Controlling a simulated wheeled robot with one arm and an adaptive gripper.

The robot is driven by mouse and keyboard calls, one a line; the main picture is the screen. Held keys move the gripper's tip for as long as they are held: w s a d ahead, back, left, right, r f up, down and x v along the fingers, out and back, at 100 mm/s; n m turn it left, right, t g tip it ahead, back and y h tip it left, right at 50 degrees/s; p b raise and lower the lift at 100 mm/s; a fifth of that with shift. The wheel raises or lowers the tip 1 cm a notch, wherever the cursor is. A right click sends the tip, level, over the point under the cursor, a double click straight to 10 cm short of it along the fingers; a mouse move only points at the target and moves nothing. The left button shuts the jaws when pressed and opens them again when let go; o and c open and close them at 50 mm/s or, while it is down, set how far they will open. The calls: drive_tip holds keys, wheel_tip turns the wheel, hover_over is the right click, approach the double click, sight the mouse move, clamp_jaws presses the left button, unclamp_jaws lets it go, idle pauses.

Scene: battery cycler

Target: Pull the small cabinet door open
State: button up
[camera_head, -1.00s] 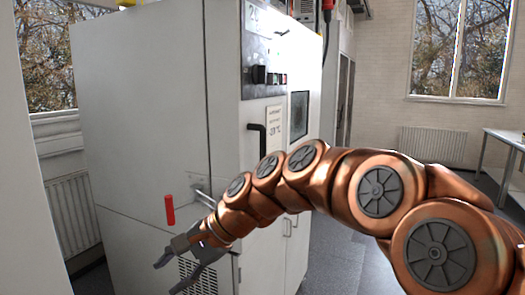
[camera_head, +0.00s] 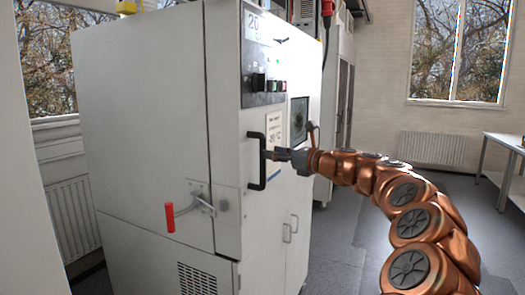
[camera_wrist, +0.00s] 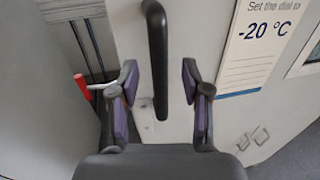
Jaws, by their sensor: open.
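The cabinet door (camera_head: 258,215) with the black vertical bar handle (camera_head: 263,175) looks shut. My gripper (camera_head: 272,154) is at the upper part of this handle, with the arm reaching in from the right. In the wrist view the black handle (camera_wrist: 157,50) runs down between the two open fingers of my gripper (camera_wrist: 160,85), with a gap showing on each side. No firm contact shows. A -20 °C notice (camera_wrist: 258,45) is on the door to the right of the handle.
A red-gripped lever (camera_head: 170,217) sticks out from the cabinet's left part. A control panel (camera_head: 264,85) is above the black handle, and a small metal handle (camera_head: 287,232) is lower right. Open floor (camera_head: 345,250) lies to the right, and a table (camera_head: 503,140) stands at far right.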

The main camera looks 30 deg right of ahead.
drive_tip(key=shift+p+x, duration=0.35)
drive_tip(key=shift+x, duration=2.1)
drive_tip(key=shift+c, duration=0.4)
clamp_jaws()
